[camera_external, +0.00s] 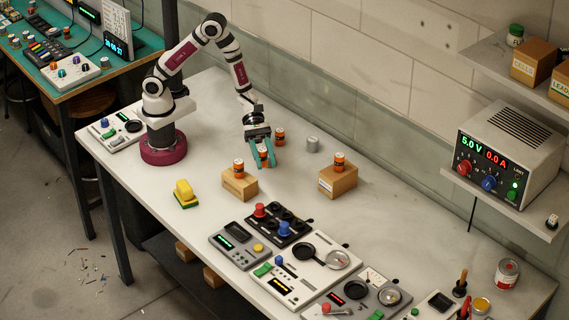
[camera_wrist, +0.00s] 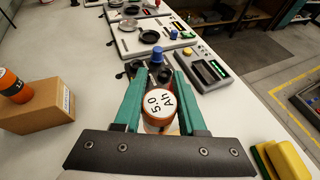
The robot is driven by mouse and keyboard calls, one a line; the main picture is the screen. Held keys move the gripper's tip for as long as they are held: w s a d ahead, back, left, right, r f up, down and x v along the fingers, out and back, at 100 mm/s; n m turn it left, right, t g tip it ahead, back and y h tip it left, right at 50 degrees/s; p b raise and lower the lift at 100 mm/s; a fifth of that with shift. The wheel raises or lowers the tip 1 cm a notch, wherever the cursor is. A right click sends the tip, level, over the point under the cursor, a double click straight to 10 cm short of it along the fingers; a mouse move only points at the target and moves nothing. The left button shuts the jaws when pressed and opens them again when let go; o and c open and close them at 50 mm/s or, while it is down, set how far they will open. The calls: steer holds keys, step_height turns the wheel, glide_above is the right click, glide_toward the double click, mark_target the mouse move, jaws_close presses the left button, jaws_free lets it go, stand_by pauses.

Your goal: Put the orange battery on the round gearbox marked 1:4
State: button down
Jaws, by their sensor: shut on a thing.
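My gripper (camera_external: 262,158) has its teal fingers closed around an orange battery (camera_external: 264,153). In the wrist view the battery (camera_wrist: 158,106) stands between the fingers (camera_wrist: 155,100), its white top marked "5.0 Ah" facing the camera. I cannot tell whether its underside touches anything. Another orange cylinder (camera_external: 280,134) stands just behind my gripper.
Two cardboard boxes (camera_external: 240,184) (camera_external: 338,181) each carry an orange-and-black cylinder. One box also shows in the wrist view (camera_wrist: 38,107). A yellow-and-green block (camera_external: 185,194) lies at left. Control panels (camera_external: 295,270) fill the front right.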

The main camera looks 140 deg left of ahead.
steer(key=s+r, duration=0.4)
steer(key=s, duration=0.5)
steer(key=shift+s+a+f, duration=0.15)
steer(key=shift+a+f, duration=1.7)
steer(key=shift+s+a+f, duration=0.15)
steer(key=shift+a+f, duration=1.7)
steer(key=shift+a, duration=0.05)
steer(key=shift+s+a+f, duration=0.15)
steer(key=shift+a+f, duration=1.7)
steer(key=shift+c, duration=2.4)
jaws_free()
steer(key=shift+f, duration=0.1)
